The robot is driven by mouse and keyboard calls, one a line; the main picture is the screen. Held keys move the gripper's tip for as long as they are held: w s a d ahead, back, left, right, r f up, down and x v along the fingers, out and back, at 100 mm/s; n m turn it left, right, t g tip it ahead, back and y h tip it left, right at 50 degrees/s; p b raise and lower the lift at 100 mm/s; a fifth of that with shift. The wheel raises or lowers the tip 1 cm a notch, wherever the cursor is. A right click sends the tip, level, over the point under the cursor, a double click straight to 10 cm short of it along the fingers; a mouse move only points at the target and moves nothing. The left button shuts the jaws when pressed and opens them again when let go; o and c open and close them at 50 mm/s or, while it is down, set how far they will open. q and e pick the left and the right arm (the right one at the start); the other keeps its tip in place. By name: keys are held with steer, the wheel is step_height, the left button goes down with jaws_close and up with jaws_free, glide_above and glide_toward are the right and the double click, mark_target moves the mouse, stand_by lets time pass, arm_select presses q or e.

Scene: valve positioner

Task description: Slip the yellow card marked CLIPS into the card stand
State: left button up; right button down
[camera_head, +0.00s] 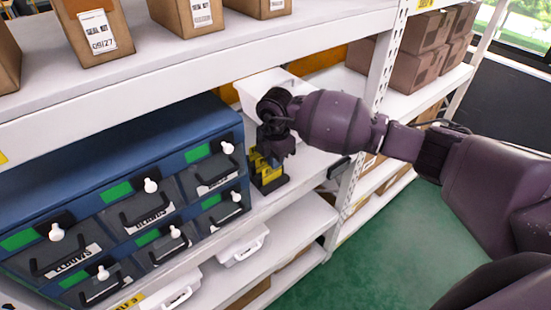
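A small black card stand (271,186) is on the white shelf just right of the blue drawer cabinet. Yellow card surfaces (264,170) show at the stand, crossed by dark parts. I cannot read CLIPS on them, nor tell how many cards there are or whether one is seated in a slot. My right gripper (277,150) points down directly above the stand, close to the yellow. Its fingers are dark and small here, so I cannot tell whether they grip a card. My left gripper is not in view.
The blue cabinet (105,150) with labelled drawers and white knobs stands left of the stand. A white bin (262,88) is behind my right wrist. The upper shelf edge (190,75) runs above. A perforated post (385,60) rises at right. White trays (243,247) sit below.

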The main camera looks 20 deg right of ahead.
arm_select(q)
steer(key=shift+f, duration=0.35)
arm_select(e)
steer(key=shift+f, duration=0.35)
steer(key=c, duration=1.3)
jaws_free()
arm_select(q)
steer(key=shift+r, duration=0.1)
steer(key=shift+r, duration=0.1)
arm_select(e)
step_height(320, 180, up, 8)
steer(key=shift+f+b, duration=0.2)
steer(key=shift+b, duration=0.35)
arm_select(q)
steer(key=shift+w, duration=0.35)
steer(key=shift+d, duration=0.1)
arm_select(e)
steer(key=shift+s, duration=0.15)
